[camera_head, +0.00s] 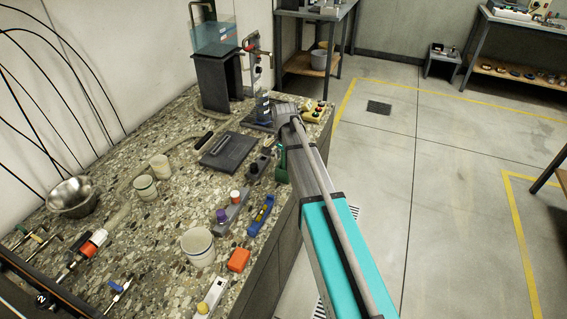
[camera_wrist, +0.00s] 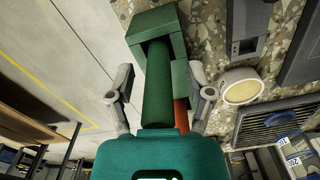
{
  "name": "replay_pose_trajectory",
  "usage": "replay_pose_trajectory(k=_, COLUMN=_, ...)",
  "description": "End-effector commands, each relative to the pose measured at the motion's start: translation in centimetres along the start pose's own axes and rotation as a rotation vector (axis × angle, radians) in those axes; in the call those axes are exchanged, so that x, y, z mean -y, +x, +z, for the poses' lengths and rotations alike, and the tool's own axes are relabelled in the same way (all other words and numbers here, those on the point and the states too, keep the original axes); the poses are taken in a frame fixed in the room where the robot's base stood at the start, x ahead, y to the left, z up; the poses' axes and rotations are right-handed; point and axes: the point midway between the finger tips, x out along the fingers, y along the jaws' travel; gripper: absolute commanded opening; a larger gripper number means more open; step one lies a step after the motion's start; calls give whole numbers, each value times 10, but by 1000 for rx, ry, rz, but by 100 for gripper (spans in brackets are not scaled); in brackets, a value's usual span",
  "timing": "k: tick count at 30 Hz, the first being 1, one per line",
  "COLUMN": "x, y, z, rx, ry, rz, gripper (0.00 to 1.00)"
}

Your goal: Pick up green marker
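In the wrist view, a dark green cylinder (camera_wrist: 158,90), which looks like the green marker, stands out from a green block-shaped holder (camera_wrist: 180,55). My gripper (camera_wrist: 160,82) is open around the cylinder. One finger is on each side, with a visible gap on both sides. In the head view, a green piece (camera_head: 282,165) shows at the worktop's right edge, partly hidden by my arm. My gripper's fingers are hidden there.
An orange-red piece (camera_wrist: 182,115) is right beside the cylinder. A pale round-topped item (camera_wrist: 241,92) and a dark slatted block (camera_wrist: 275,122) are close by. The speckled worktop (camera_head: 150,235) holds cups, a steel bowl (camera_head: 72,196) and a dark plate (camera_head: 229,152). Open floor lies to the right.

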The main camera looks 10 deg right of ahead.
Motion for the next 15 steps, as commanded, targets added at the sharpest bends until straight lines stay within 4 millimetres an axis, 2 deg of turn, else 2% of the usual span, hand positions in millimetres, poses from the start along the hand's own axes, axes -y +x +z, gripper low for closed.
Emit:
replay_pose_trajectory(k=1, x=0, y=0, z=0, rx=0, ry=0, rz=0, gripper=52)
replay_pose_trajectory(k=2, x=0, y=0, z=0, rx=0, ry=0, rz=0, gripper=46)
replay_pose_trajectory(k=9, x=0, y=0, z=0, rx=0, ry=0, rz=0, gripper=2)
replay_pose_trajectory(k=15, x=0, y=0, z=0, rx=0, ry=0, rz=0, gripper=0)
